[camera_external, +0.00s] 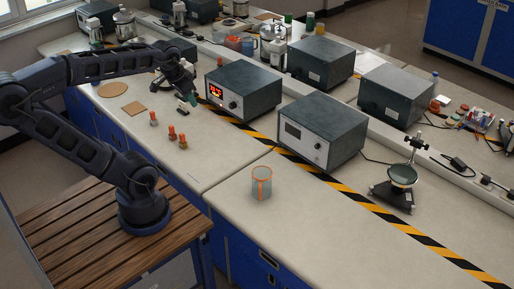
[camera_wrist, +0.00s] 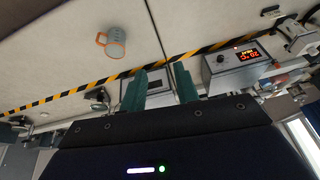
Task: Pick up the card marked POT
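I cannot make out a card with the word POT in either view. My gripper (camera_external: 187,103) hangs above the bench's left part, beside the power unit with the red display (camera_external: 243,92). In the wrist view its two green fingers (camera_wrist: 161,80) stand apart, with nothing visible between them.
Several small orange-topped pieces (camera_external: 172,133) stand on the bench in front of my gripper. A cup with orange trim (camera_external: 262,184) stands at the bench front; it also shows in the wrist view (camera_wrist: 115,44). A second grey unit (camera_external: 320,132) stands behind the striped tape.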

